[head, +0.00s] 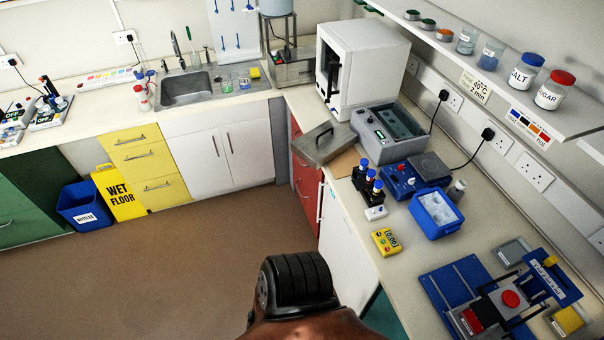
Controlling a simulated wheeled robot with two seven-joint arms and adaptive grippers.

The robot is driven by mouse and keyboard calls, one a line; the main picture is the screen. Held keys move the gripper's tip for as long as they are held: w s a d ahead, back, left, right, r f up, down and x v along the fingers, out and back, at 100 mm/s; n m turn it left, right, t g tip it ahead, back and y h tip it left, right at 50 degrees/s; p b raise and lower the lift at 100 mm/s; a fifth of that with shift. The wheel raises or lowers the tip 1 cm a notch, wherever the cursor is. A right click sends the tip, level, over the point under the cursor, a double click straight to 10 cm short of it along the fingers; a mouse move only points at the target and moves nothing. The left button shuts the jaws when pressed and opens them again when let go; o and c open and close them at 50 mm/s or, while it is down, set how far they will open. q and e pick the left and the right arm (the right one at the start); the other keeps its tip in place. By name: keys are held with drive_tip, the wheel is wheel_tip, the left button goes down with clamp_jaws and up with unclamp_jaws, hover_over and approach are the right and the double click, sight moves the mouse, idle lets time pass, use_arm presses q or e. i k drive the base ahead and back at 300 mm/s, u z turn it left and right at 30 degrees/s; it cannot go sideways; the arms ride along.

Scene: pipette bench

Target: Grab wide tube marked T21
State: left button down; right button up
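Several tubes with blue caps (370,174) stand upright in a black rack (359,184) on the right-hand bench. Their markings are too small to read, so I cannot tell which one, if any, is T21. A small white piece with a blue top (376,212) lies on the bench just in front of the rack. No gripper fingers show in the head view. A dark ribbed part with a brown section, which seems to be mine, rises at the bottom middle, well short of the rack and touching no bench object.
Near the rack are a blue device with a grey plate (429,167), an open blue box (436,212), a yellow timer (386,241) and a grey bath (388,130). A blue-based press (509,299) stands nearer. A shelf (495,70) overhangs the bench.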

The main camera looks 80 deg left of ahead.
sight(371, 172)
drive_tip(key=u, duration=2.15)
